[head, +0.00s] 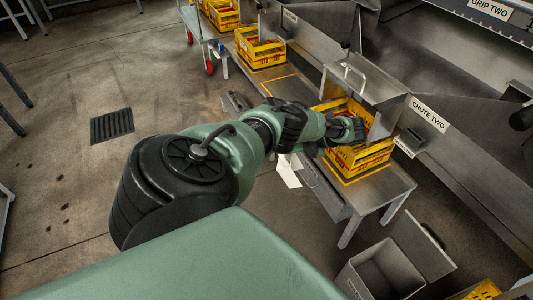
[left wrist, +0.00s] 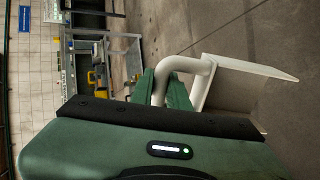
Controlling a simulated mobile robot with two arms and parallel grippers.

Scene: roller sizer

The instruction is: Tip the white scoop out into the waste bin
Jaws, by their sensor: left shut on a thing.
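The white scoop (head: 288,172) shows in part below my left forearm in the head view, to the left of the steel bench and off the floor. In the left wrist view the scoop (left wrist: 250,66) shows a bent tubular handle and a flat pale side. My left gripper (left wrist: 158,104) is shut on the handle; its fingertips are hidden. I cannot tell whether the scoop holds anything. A grey open-topped bin (head: 352,281) with a raised lid stands at the bottom right, apart from the scoop; its front label is too small to read. My right gripper is not in view.
Another yellow crate (head: 262,52) stands farther back. A drawer (head: 325,190) is on the bench's left side. The floor at the left is mostly clear, with a dark drain grate (head: 112,126).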

